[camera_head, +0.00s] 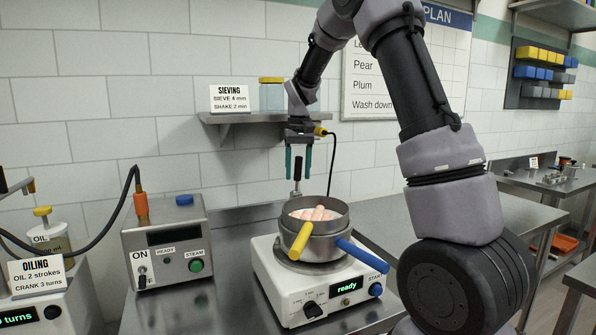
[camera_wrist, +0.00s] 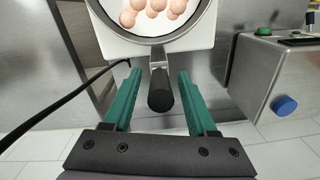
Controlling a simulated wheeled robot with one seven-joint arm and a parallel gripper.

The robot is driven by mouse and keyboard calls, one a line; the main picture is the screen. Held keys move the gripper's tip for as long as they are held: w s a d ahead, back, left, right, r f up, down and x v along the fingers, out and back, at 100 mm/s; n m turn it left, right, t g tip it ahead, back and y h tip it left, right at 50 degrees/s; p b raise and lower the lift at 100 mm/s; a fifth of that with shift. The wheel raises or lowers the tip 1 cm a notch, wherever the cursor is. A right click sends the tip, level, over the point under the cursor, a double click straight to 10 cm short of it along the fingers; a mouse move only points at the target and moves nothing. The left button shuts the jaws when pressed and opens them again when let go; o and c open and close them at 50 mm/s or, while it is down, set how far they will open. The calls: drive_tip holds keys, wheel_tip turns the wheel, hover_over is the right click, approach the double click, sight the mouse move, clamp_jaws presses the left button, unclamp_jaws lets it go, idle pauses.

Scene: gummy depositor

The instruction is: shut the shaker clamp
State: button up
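The shaker (camera_head: 318,277) is a white machine with a display reading "ready". A steel sieve stack (camera_head: 325,226) with a yellow and a blue handle sits on it, and pinkish pieces lie in the top sieve. What looks like the clamp lever (camera_head: 297,187) rises behind the stack; its black grip (camera_wrist: 160,93) shows in the wrist view. My gripper (camera_head: 297,174) points down behind the stack. Its teal fingers are open, one on each side of the grip, with gaps visible in the wrist view (camera_wrist: 159,76). The clamp's lower end is hidden by the stack in the head view.
A steam box (camera_head: 168,240) stands left of the shaker. A wall shelf (camera_head: 250,118) with a jar (camera_head: 272,95) and a sieving card (camera_head: 230,98) is close behind my gripper. A black cable (camera_wrist: 70,95) runs left of the fingers in the wrist view.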

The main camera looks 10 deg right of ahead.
clamp_jaws()
drive_tip(key=shift+r, duration=0.1)
idle(1.2)
